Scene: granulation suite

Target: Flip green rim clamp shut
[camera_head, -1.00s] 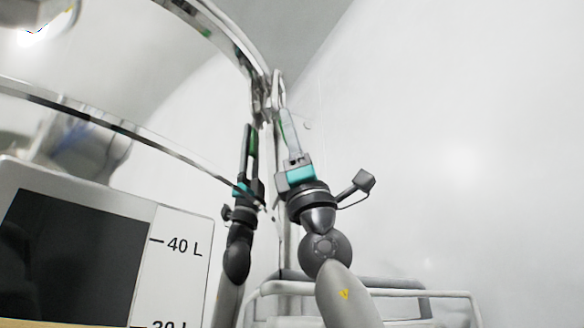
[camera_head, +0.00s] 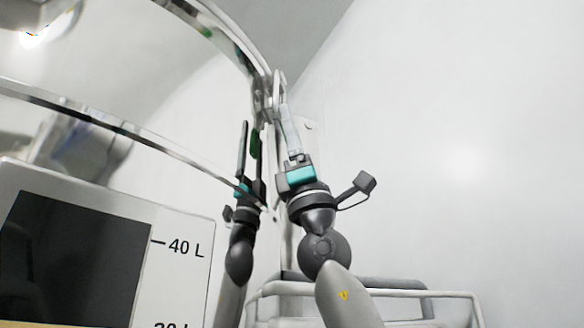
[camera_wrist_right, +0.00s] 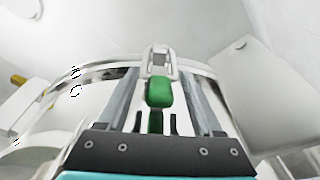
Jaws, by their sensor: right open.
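The green rim clamp shows in the right wrist view as a green handle (camera_wrist_right: 160,92) below a metal bracket at the shiny vessel rim. In the head view its metal part (camera_head: 272,92) is at the rim, and its handle is mostly hidden by the gripper. My right gripper (camera_head: 287,112) reaches up to the clamp from below. Its two fingers are open, one on each side of the green handle, with visible gaps. A dark, teal-based gripper shape left of it looks like its reflection in the vessel wall. My left gripper is not in view.
The curved steel rim (camera_head: 140,132) crosses the left side. A dark screen panel (camera_head: 75,258) and a litre scale (camera_head: 182,270) stand at lower left. A rail frame (camera_head: 450,293) is at lower right. The space before the white wall (camera_head: 450,140) is clear.

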